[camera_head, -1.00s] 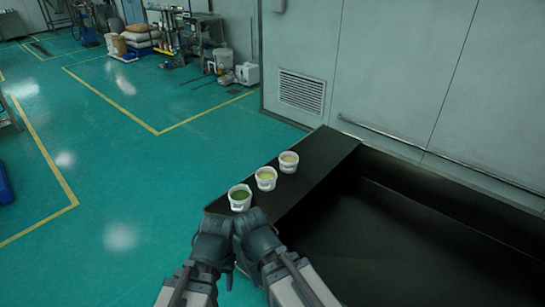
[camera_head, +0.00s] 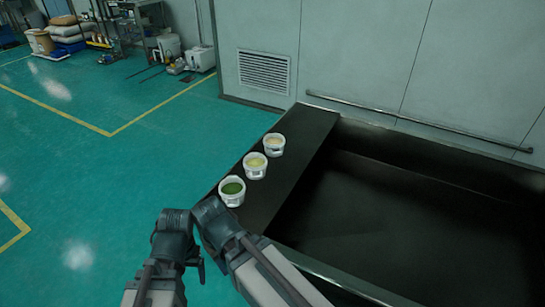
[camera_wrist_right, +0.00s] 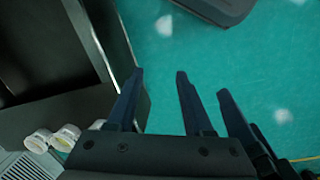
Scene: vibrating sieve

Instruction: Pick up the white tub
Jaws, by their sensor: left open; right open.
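Three white tubs stand upright in a row on a black ledge (camera_head: 291,165) in the head view. The nearest tub (camera_head: 232,191) has green contents, the middle tub (camera_head: 255,167) pale yellow, and the far tub (camera_head: 274,146) beige. Both my wrists are side by side just below the nearest tub in the picture, apart from it. My left gripper (camera_head: 198,262) is mostly hidden under its wrist. My right gripper (camera_wrist_right: 160,72) is open in the right wrist view, with nothing between its fingers. There the tubs show at lower left, one partly hidden by my gripper body.
The ledge borders a deep black basin (camera_head: 390,235) on the right. A grey wall with a vent (camera_head: 264,72) and a rail (camera_head: 420,122) stands behind. Green floor (camera_head: 150,150) is clear to the left. Equipment and sacks (camera_head: 70,32) are far at upper left.

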